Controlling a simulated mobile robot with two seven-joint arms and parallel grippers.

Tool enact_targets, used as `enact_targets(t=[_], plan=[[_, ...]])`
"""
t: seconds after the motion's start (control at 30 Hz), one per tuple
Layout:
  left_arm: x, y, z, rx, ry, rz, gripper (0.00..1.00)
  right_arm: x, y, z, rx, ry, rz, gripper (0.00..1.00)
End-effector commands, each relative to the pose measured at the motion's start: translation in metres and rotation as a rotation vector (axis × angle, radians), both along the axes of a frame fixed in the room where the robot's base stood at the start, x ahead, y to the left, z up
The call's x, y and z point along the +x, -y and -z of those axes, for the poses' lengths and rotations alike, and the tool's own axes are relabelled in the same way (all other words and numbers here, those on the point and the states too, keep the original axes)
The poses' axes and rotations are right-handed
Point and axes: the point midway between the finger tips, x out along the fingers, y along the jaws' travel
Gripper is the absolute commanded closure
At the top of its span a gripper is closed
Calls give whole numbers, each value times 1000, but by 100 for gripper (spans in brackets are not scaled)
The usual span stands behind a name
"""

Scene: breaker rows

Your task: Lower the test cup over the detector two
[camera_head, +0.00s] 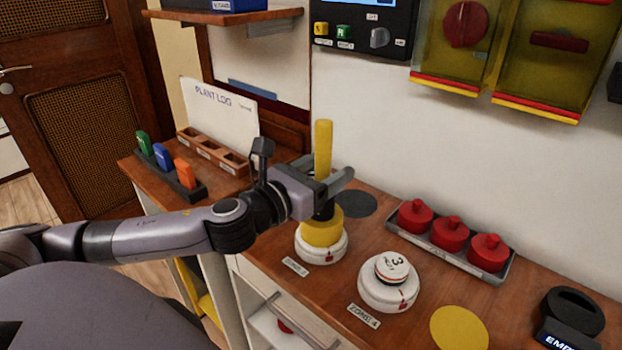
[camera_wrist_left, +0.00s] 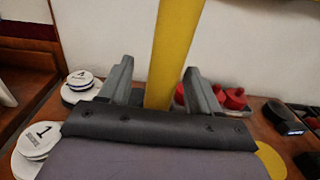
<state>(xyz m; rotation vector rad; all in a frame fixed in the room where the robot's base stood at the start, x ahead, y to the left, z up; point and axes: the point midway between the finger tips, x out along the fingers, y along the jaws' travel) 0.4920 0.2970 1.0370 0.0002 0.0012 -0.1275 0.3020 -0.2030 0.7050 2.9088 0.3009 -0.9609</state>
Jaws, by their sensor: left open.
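The yellow test cup (camera_head: 321,233) stands upright on a white round base (camera_head: 320,250); whatever is under the cup is hidden, so I cannot read a number there. Its tall yellow handle (camera_head: 323,145) rises through my left gripper (camera_head: 326,184). In the left wrist view the handle (camera_wrist_left: 174,45) runs between the two fingers of my left gripper (camera_wrist_left: 158,88), with a gap on each side. The gripper is open around the handle. My right gripper is not in view.
A yellow disc (camera_head: 460,328) and dark holder (camera_head: 572,310) lie further right. In the wrist view, a detector marked 1 (camera_wrist_left: 38,140) is at left.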

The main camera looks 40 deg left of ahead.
Motion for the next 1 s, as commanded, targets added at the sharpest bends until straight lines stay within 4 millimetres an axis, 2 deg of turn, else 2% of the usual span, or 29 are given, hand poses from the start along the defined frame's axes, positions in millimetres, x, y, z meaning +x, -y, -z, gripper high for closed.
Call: enact_targets(t=[0.3,0.5,1.0], plan=[[-36,-3,3,3,-3,5,37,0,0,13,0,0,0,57],[-49,-7,1,4,-1,-1,37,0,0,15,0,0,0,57],[-59,-6,-1,0,2,3,37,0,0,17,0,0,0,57]])
